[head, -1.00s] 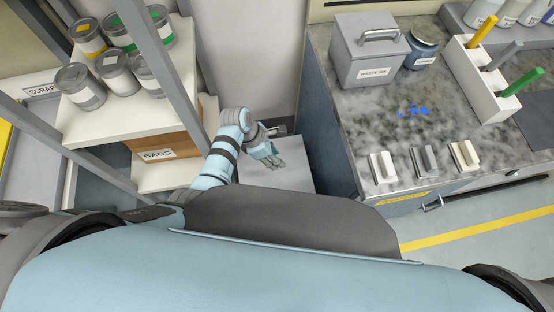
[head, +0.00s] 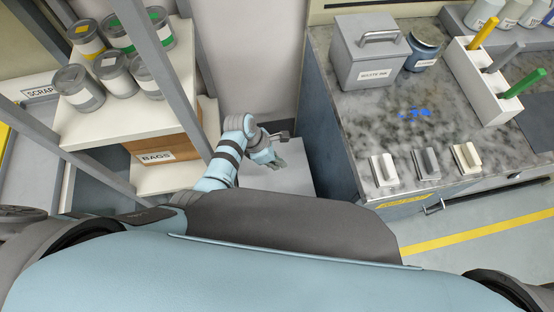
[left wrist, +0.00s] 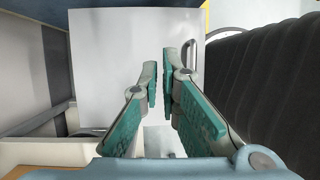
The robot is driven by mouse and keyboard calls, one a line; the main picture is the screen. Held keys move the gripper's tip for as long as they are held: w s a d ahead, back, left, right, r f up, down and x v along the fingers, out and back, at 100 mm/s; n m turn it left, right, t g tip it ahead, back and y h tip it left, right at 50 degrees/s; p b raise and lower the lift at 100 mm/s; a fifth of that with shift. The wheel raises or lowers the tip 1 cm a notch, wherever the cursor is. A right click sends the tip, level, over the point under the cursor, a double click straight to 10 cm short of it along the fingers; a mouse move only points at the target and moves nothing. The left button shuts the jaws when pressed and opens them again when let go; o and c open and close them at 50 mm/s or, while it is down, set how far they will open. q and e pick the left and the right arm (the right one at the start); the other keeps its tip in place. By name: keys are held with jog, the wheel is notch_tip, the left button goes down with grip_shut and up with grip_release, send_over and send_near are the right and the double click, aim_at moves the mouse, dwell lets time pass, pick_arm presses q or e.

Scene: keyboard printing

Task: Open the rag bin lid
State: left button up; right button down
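A plain pale grey box top (head: 296,180), which I take for the rag bin's lid, lies low on the floor between the shelf and the counter. It looks flat and closed, and no label on it shows. In the left wrist view the pale lid (left wrist: 110,60) fills the middle, with a thin grey loop like a handle (left wrist: 192,50) near its right edge. My left gripper (head: 280,166) is over the lid, pointing down at it. In the left wrist view its green-padded fingers (left wrist: 161,75) are a little apart with nothing seen between the tips. My right gripper is out of view.
At left stands a shelf (head: 75,133) with several cans and a box marked BAGS (head: 160,150). At right is a marble-topped counter (head: 345,120) with a waste ink box (head: 370,60). Its side stands close to the bin. My own body covers the front.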

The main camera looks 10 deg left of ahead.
pick_arm(q)
jog(key=o, duration=0.4)
jog(key=v, duration=1.2)
